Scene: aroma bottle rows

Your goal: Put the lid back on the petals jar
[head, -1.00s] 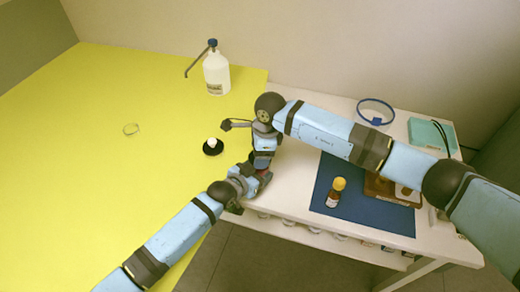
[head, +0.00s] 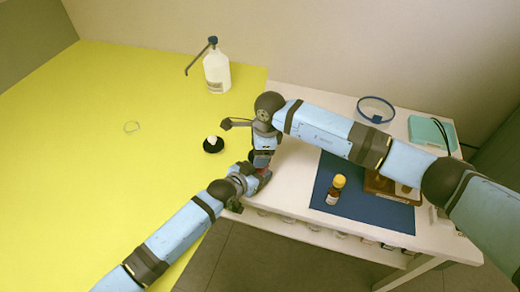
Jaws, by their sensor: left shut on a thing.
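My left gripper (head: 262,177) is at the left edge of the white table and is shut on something. Only a small reddish patch shows there, so I cannot tell whether it is the petals jar. My right arm reaches across the table and bends down just above my left gripper. Its fingertips cannot be made out. A round black piece with a white knob (head: 213,145), perhaps the lid, lies on the yellow surface left of both grippers, apart from them. No jar with petals can be made out clearly.
On the white table (head: 300,97) are a blue mat (head: 345,215), a yellow-capped brown bottle (head: 334,194), a blue-rimmed round dish (head: 376,108) and a teal box (head: 428,132).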

